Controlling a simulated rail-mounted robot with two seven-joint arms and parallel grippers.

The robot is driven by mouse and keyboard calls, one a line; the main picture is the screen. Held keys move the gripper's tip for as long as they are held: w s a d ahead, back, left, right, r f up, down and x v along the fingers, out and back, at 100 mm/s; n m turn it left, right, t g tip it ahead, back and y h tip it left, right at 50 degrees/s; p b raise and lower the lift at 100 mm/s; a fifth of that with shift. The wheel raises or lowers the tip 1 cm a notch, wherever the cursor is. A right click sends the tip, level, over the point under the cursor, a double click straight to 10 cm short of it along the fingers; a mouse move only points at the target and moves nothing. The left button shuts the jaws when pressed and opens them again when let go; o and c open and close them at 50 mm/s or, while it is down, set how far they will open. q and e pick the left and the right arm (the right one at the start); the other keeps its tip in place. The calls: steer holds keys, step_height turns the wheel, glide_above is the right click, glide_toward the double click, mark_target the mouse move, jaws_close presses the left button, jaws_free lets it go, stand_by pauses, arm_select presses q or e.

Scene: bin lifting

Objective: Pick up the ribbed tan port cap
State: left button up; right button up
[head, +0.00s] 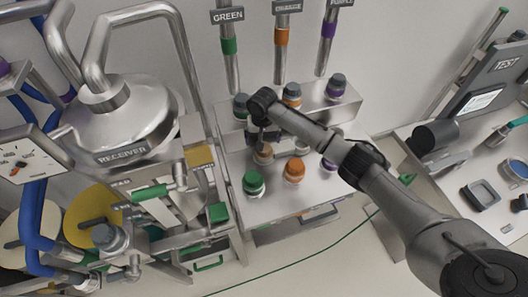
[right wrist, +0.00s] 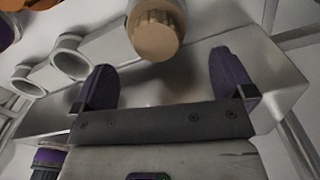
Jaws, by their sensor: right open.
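The ribbed tan port cap (head: 264,154) is on the front part of the metal bench, below the end of my right arm. In the right wrist view the tan cap (right wrist: 155,36) is at the top, with its ribbed side and flat round face showing. My right gripper (right wrist: 162,62) is open, its two dark purple fingers apart and empty. The cap lies just ahead of the fingertips, roughly between their lines. In the head view my right gripper (head: 261,136) points down near the cap, partly hidden by its own wrist. My left gripper is not in view.
A green cap (head: 253,182) and an orange cap (head: 294,169) stand close to the tan one. More capped ports stand on the raised back step (head: 318,98). A steel receiver (head: 120,120) stands at left; a tool bench (head: 455,165) is at right.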

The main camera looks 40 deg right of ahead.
mark_target(264, 152)
steer(key=f, duration=0.4)
steer(key=shift+s+f+b, duration=0.1)
steer(key=shift+s+b, duration=0.15)
steer(key=shift+b, duration=0.1)
steer(key=shift+f, duration=0.6)
steer(key=c, duration=1.1)
steer(key=shift+r, duration=0.15)
